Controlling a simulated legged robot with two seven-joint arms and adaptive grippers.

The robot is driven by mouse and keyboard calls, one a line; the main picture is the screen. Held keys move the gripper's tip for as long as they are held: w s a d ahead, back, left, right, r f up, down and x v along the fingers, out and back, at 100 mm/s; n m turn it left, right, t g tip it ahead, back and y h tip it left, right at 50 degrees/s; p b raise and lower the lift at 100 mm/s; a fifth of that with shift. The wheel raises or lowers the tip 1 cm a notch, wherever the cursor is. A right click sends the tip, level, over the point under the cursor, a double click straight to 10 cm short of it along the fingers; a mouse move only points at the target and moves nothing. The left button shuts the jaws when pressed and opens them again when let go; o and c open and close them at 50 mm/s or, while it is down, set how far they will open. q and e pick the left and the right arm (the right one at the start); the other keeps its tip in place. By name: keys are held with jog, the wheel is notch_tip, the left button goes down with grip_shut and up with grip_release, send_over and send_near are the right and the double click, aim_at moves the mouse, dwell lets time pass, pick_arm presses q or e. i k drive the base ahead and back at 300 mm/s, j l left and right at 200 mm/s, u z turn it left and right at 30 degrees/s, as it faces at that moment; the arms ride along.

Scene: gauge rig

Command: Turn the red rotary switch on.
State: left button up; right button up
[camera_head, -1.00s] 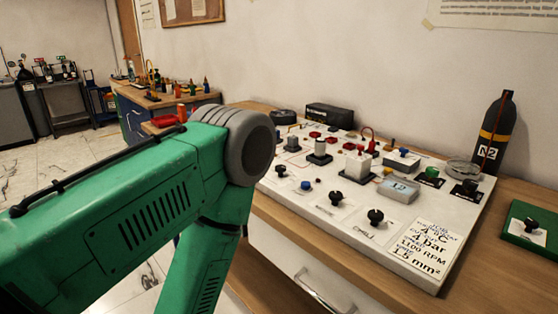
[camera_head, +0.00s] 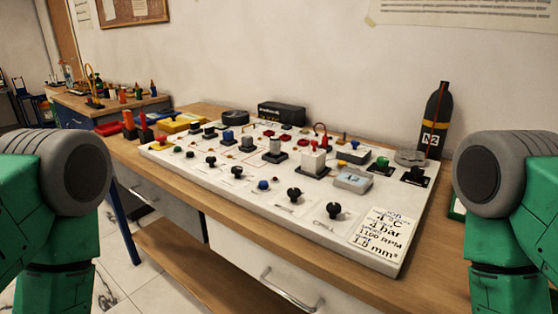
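The white gauge board (camera_head: 330,232) lies on the wooden bench and carries several knobs and switches. A small red knob (camera_head: 161,139) sits near its left end. Red round parts (camera_head: 285,138) also sit toward the back middle of the board. They are too small to tell which one is the red rotary switch or how it is set. Green links of my left and right arms show at the picture's left and right edges. Neither gripper is in view.
Black knobs (camera_head: 334,211) line the board's front edge. A black N2 bottle (camera_head: 435,120) stands behind its right end. A black box (camera_head: 282,112) is at the back. Red and orange bottles (camera_head: 129,124) stand left of the board. The space above the board is clear.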

aim_at(162, 138)
jog(key=j+z, duration=0.2)
jog(key=z, duration=0.2)
jog(key=i+j+z, duration=0.1)
jog(key=j+z, duration=0.15)
jog(key=z, duration=0.15)
jog(key=j+z, duration=0.25)
jog(key=z, duration=0.15)
jog(key=j+z, duration=0.2)
jog(key=z, duration=0.2)
